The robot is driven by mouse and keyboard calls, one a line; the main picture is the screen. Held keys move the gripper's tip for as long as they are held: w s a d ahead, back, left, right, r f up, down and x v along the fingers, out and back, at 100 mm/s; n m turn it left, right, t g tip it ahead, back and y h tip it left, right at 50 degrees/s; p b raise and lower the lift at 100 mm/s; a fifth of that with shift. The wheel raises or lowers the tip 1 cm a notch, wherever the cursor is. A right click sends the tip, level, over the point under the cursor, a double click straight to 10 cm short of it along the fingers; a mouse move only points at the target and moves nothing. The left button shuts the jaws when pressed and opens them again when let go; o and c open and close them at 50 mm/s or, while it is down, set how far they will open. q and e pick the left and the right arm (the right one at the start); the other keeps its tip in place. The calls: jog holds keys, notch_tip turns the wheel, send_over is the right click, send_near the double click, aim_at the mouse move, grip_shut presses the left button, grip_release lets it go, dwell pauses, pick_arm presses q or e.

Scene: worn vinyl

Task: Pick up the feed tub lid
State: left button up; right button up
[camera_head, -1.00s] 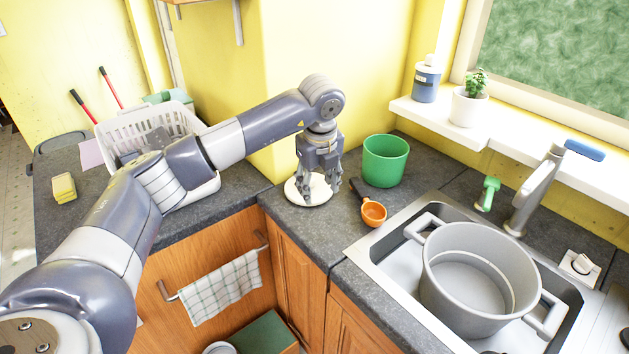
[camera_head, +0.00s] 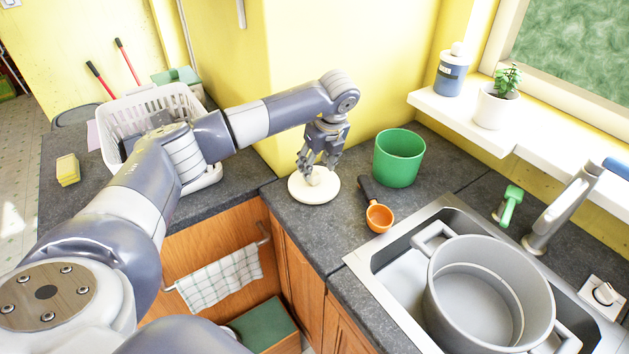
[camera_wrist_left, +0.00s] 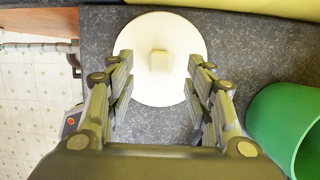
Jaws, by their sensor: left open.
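The feed tub lid (camera_head: 322,193) is a round cream disc with a small raised knob in its middle, lying flat on the dark counter. It also shows in the left wrist view (camera_wrist_left: 183,88), with its knob between and beyond my fingers. My left gripper (camera_head: 315,172) is just above the lid, pointing down with its fingers at the knob. In the left wrist view the fingers of my left gripper (camera_wrist_left: 160,82) are spread wide, with nothing held between them. My right gripper is not in view.
A green tub (camera_head: 398,158) stands right of the lid, close by. An orange scoop (camera_head: 378,217) with a dark handle lies in front of it. The sink holds a large grey pot (camera_head: 488,290). A white dish rack (camera_head: 150,112) is at the left. The counter's front edge is near the lid.

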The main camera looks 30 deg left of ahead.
aim_at(315, 174)
pick_arm(q)
jog(key=p+x, duration=0.1)
jog(key=x, duration=0.2)
jog(key=shift+f, duration=0.15)
jog(key=shift+a+f, duration=0.15)
jog(key=shift+f, duration=0.15)
jog(key=shift+w+f, duration=0.1)
jog(key=shift+c, duration=0.5)
grip_shut()
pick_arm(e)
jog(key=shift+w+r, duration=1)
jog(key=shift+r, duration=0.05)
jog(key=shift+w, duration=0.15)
